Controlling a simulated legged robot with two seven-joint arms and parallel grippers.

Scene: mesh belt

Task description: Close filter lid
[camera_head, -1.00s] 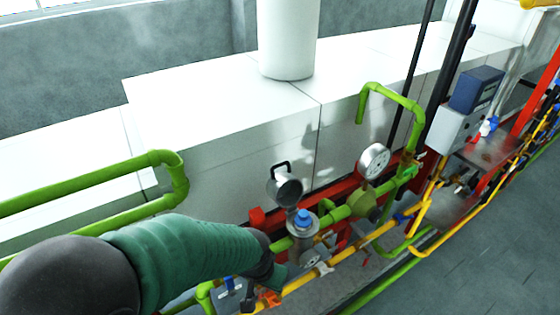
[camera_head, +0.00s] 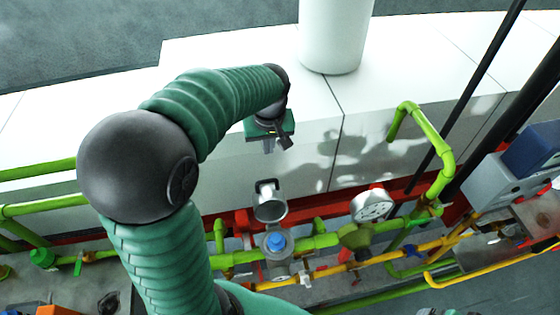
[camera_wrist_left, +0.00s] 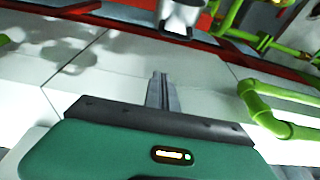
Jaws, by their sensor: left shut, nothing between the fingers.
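The filter lid (camera_head: 270,205) is a grey round cap with a handle on its back. It stands open, tipped up behind the filter housing (camera_head: 277,268), whose top shows a blue part (camera_head: 275,243). My left gripper (camera_head: 269,147) points down above and behind the lid, apart from it, in front of the white wall. Its fingers are shut and empty. In the left wrist view the shut fingers (camera_wrist_left: 162,78) point towards the lid (camera_wrist_left: 178,18), which is cut off by the top edge. My right gripper does not show.
A pressure gauge (camera_head: 370,205) and green pipes (camera_head: 445,170) stand right of the filter. Yellow pipes (camera_head: 400,252) run in front. A white column (camera_head: 335,35) rises from the white block (camera_head: 230,52) behind. A grey-blue box (camera_head: 490,180) is at the right.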

